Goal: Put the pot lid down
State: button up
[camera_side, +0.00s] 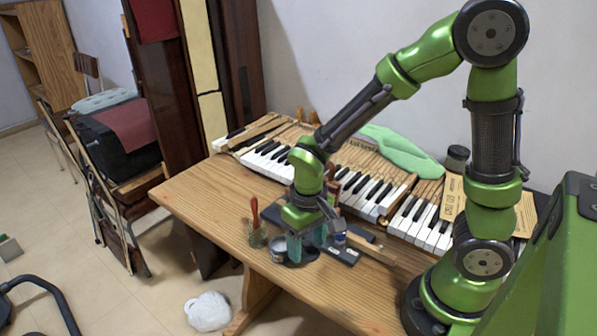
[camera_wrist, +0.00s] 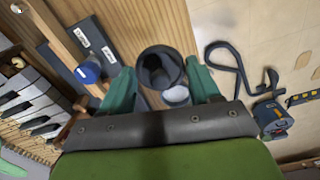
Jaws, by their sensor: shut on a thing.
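My gripper (camera_side: 307,246) is low over the front of the wooden table, with its teal fingers pointing down. In the wrist view, the two fingers of my gripper (camera_wrist: 161,72) stand on either side of a dark, round, hollow piece, which I take to be the pot lid (camera_wrist: 160,62). The gripper is shut on it. A small pale disc (camera_wrist: 176,95) shows between the fingers, close to the dark piece. In the side view, a grey round tin (camera_side: 279,247) is just left of the fingers. The fingers partly hide what they hold, and its gap to the table is unclear.
A jar with a red-handled tool (camera_side: 257,234) stands left of my gripper. A blue-capped jar (camera_wrist: 88,71) and dark labelled blocks (camera_wrist: 96,42) are close by. Piano keys (camera_side: 365,192) lie behind. The table's left front (camera_side: 205,207) is bare.

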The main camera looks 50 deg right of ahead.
aim_at(306, 270)
jog(key=shift+f, duration=2.9)
jog(key=shift+f, duration=0.15)
jog(key=o, duration=1)
notch_tip(306, 270, up, 12)
jog(key=shift+r, duration=0.15)
jog(key=shift+s+d+r+m+t+y, duration=0.35)
jog(key=shift+s+r+t, duration=0.7)
jog(key=shift+r, duration=0.95)
jog(key=shift+s+d+r+m+t+y, duration=0.35)
jog(key=shift+s+r+t, duration=0.35)
jog(key=shift+r+t, duration=1)
jog(key=shift+s+d+r+m+t+y, duration=0.3)
jog(key=shift+s+r+t, duration=0.55)
jog(key=shift+r, duration=1.45)
